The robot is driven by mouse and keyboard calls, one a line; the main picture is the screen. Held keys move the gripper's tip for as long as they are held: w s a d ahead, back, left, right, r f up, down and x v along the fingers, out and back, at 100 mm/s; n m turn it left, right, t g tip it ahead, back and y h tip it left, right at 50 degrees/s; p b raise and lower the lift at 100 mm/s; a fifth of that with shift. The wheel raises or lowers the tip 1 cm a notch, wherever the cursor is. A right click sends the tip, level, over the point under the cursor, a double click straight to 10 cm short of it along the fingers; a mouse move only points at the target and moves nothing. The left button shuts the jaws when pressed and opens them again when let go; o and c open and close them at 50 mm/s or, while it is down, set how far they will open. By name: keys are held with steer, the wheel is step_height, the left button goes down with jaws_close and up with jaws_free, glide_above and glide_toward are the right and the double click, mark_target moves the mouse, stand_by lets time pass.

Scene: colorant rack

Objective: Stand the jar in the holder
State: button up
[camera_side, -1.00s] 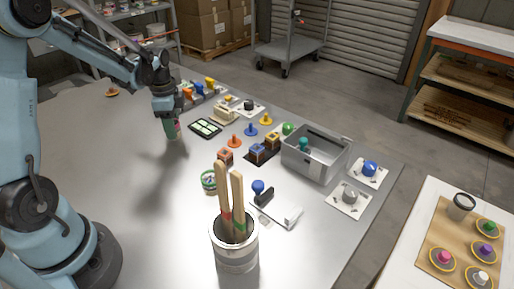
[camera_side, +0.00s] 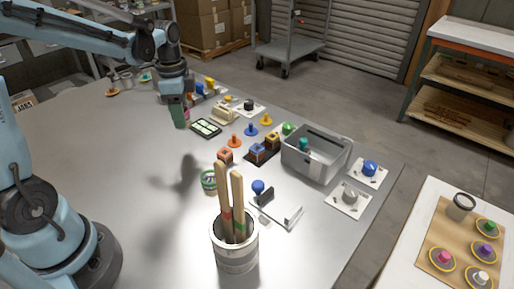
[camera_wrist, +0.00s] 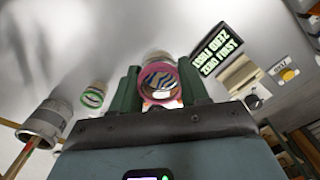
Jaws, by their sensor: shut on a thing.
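My gripper (camera_side: 179,118) is shut on a jar and holds it above the left part of the metal table. In the wrist view the jar (camera_wrist: 160,82) has a pink rim and a blue-and-white striped inside, and sits between the two green fingers of my gripper (camera_wrist: 160,92). In the side view the fingers mostly hide the jar. A low, round, green-rimmed piece (camera_side: 209,180) stands on the table nearer the side camera; it also shows left of the jar in the wrist view (camera_wrist: 92,97). I cannot tell for sure which piece is the holder.
A white tub with wooden sticks (camera_side: 234,250) stands at the front. Coloured knobs, small blocks and a grey bin (camera_side: 315,165) fill the right side.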

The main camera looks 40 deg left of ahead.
steer(key=shift+d+r, duration=1.25)
steer(key=shift+d, duration=0.8)
steer(key=m, duration=0.9)
glide_toward(280, 209)
steer(key=shift+f, duration=2.65)
steer(key=shift+f, duration=0.1)
steer(key=o, duration=1.2)
steer(key=shift+c, duration=0.2)
